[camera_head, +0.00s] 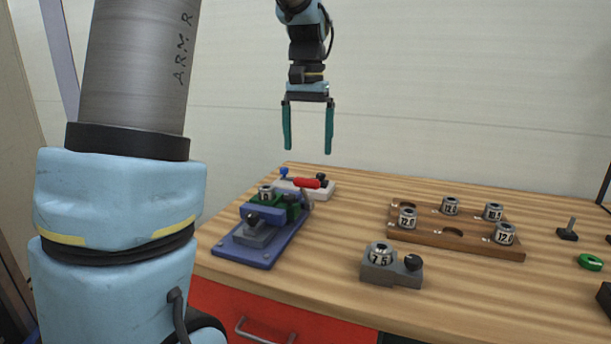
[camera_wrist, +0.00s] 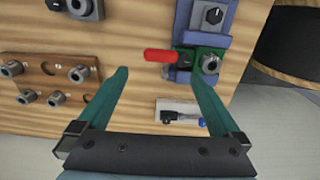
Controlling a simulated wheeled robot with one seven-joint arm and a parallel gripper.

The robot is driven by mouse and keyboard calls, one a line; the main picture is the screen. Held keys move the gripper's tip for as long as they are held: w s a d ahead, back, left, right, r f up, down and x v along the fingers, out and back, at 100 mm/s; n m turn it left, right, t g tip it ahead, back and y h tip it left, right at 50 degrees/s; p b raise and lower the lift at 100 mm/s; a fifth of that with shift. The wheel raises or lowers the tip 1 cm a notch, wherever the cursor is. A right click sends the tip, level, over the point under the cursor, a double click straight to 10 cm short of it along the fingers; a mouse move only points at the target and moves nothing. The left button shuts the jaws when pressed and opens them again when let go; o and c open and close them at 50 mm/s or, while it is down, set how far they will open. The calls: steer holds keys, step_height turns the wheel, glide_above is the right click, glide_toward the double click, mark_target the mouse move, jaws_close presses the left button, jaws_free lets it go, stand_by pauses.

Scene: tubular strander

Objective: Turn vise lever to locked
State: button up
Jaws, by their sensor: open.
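The blue vise (camera_head: 258,232) stands at the left of the wooden table, with green jaws (camera_head: 290,208) and a metal collar (camera_head: 265,192) at them. Its lever has a red handle (camera_head: 307,183) that points to the right in the head view. In the wrist view the red handle (camera_wrist: 160,56) sticks out to the left of the vise (camera_wrist: 205,22). My gripper (camera_head: 308,152) is open and empty, in the air above the back of the table. In the wrist view its fingers (camera_wrist: 158,74) are spread, with the red handle between and beyond them, apart from them.
A white block with a blue knob (camera_head: 318,190) sits behind the vise. A wooden rack (camera_head: 470,246) with several numbered collars is on the right. A grey block (camera_head: 390,275) holding a collar is in front.

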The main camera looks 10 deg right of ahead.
step_height(320, 180, down, 8)
steer(key=shift+f+p, duration=0.1)
steer(key=shift+p, duration=0.3)
jaws_close()
stand_by(0.7)
